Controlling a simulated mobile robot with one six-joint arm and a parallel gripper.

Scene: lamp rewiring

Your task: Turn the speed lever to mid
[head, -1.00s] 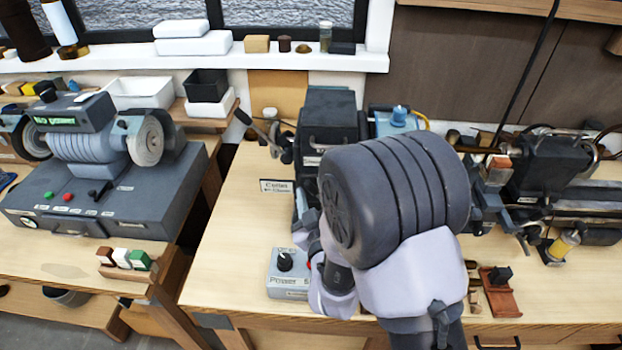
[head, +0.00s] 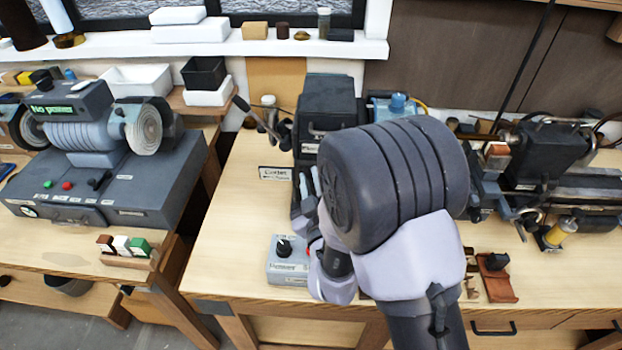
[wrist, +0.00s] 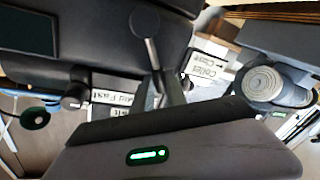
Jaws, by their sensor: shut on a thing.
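The knob rises above the fingers in the wrist view. A label reading "Fast" (wrist: 112,97) sits left of the lever, and part of another label shows below it. The lever's exact setting cannot be read. In the head view my gripper (head: 304,188) is at the front left of the dark machine housing (head: 327,105), and my arm hides the lever.
A "Collet" sign (head: 275,173) stands left of the gripper, with several handles (head: 262,122) behind it. A grey control box (head: 288,260) with a black knob sits in front. The lathe (head: 550,160) is at right; a grinder (head: 100,140) at left reads "No power". Bench is clear left of the box.

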